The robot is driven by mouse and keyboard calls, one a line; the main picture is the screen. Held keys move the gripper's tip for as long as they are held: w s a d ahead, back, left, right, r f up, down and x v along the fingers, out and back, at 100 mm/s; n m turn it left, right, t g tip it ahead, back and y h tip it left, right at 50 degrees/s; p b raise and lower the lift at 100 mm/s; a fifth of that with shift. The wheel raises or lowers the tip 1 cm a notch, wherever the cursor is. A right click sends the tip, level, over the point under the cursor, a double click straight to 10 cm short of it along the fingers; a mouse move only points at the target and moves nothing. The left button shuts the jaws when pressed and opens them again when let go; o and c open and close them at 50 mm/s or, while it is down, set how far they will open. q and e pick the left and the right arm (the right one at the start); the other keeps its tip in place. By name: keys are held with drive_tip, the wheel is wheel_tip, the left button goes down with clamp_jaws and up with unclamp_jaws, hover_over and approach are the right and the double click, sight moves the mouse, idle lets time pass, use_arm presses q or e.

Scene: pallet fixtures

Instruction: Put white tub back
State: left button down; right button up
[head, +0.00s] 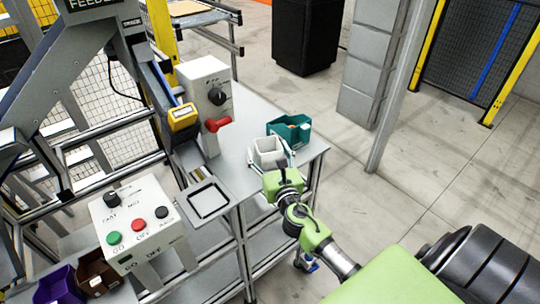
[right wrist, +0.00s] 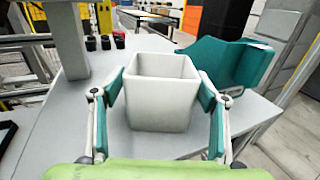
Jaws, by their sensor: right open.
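The white tub (head: 268,150) stands upright on the grey metal table, near its right end. It also shows in the right wrist view (right wrist: 160,95), where it looks empty. My right gripper (head: 271,163) is open, with its fingers on either side of the tub; in the right wrist view the teal finger pads (right wrist: 162,97) flank it. I cannot tell whether the pads touch its walls. My left gripper does not show.
A teal bin (head: 290,130) stands just behind and right of the tub. A white box with a black knob and red lever (head: 206,95) stands left on the table (head: 240,125). A black square frame (head: 208,200) lies at the front. A control box (head: 135,225) is at lower left.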

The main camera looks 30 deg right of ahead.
drive_tip(key=b+v, duration=0.2)
drive_tip(key=v, duration=1)
drive_tip(key=shift+r, duration=0.2)
